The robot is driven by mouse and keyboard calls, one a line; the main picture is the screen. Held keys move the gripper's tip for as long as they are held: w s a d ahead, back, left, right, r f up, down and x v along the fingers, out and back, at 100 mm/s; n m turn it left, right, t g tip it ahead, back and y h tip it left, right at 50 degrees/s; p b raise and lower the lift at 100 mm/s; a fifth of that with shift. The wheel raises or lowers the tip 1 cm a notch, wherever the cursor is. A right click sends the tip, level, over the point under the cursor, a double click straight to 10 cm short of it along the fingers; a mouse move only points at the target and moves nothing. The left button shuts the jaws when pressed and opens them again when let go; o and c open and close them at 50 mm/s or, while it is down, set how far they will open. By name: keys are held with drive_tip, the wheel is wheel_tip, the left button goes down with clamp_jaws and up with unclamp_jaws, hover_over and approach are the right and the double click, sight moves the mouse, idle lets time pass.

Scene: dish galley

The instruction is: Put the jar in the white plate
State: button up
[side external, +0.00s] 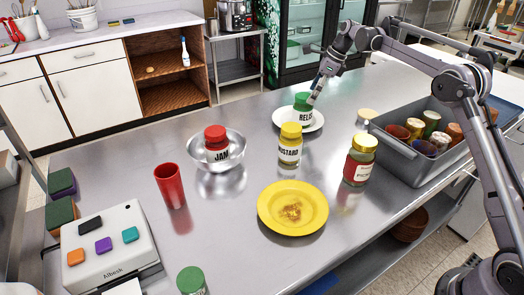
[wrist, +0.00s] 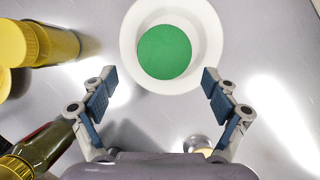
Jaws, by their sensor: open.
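The green-lidded relish jar (side external: 302,105) stands upright in the white plate (side external: 285,123) at the far middle of the steel counter. In the wrist view its green lid (wrist: 164,52) is seen from above, inside the white plate's rim (wrist: 128,45). My gripper (side external: 314,96) is just right of the jar's lid in the side view. In the wrist view my gripper (wrist: 158,78) is open, its fingers spread wide and empty, with the lid ahead of them. Other jars are a jam jar (side external: 216,145), a mustard jar (side external: 290,150) and a red-labelled jar (side external: 359,165).
The jam jar sits in a steel bowl (side external: 234,163). A yellow plate (side external: 266,208), a red cup (side external: 171,186) and another green-lidded jar (side external: 191,281) stand nearer. A grey bin (side external: 402,163) of cups is at right. A button box (side external: 110,250) is front left.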

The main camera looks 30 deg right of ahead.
drive_tip(key=v, duration=0.6)
drive_tip(key=s+a+r+n+t+h, duration=0.1)
drive_tip(key=s+a+r+n, duration=0.2)
drive_tip(key=s+a+n, duration=0.35)
drive_tip(key=s+a+r+n+t+h, duration=0.1)
drive_tip(key=s+a+r+n, duration=0.2)
drive_tip(key=s+n, duration=0.5)
drive_tip(key=s+a+f+n, duration=0.1)
drive_tip(key=s+f+n, duration=0.2)
drive_tip(key=s, duration=0.4)
drive_tip(key=s+a+f+n+t, duration=0.1)
drive_tip(key=s+a+f+n, duration=0.1)
drive_tip(key=s+f+n, duration=0.2)
drive_tip(key=s+a+f+n+t+h, duration=0.1)
drive_tip(key=s+f+n, duration=0.3)
drive_tip(key=s, duration=0.6)
drive_tip(key=shift+a+n, duration=0.35)
drive_tip(key=shift+n, duration=0.4)
